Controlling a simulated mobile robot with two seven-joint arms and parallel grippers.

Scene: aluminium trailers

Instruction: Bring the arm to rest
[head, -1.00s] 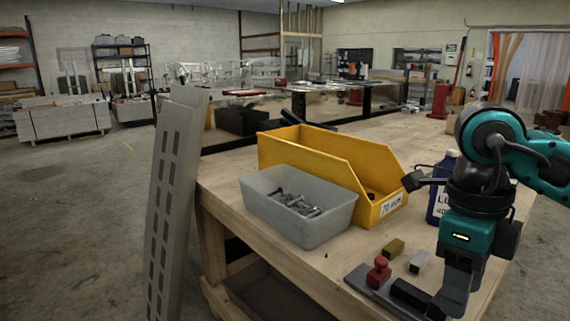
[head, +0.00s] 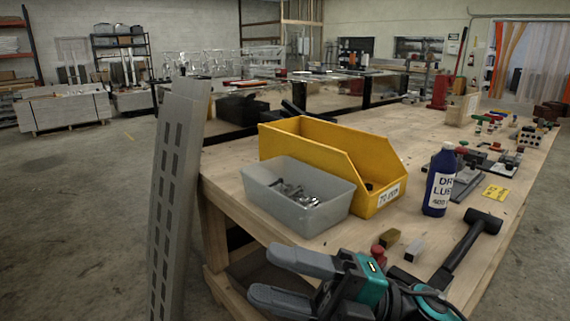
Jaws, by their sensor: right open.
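My right gripper (head: 285,278) is in the head view at the bottom middle, its two grey fingers pointing left and spread apart with nothing between them. It is in front of the near edge of the wooden workbench (head: 408,130). The teal and black wrist (head: 372,285) and arm come in from the bottom right and hide part of the bench's near corner. My left gripper does not show.
A grey bin (head: 330,213) of metal parts and a yellow bin (head: 300,140) stand on the bench. A slotted metal panel (head: 172,200) stands upright left of the bench.

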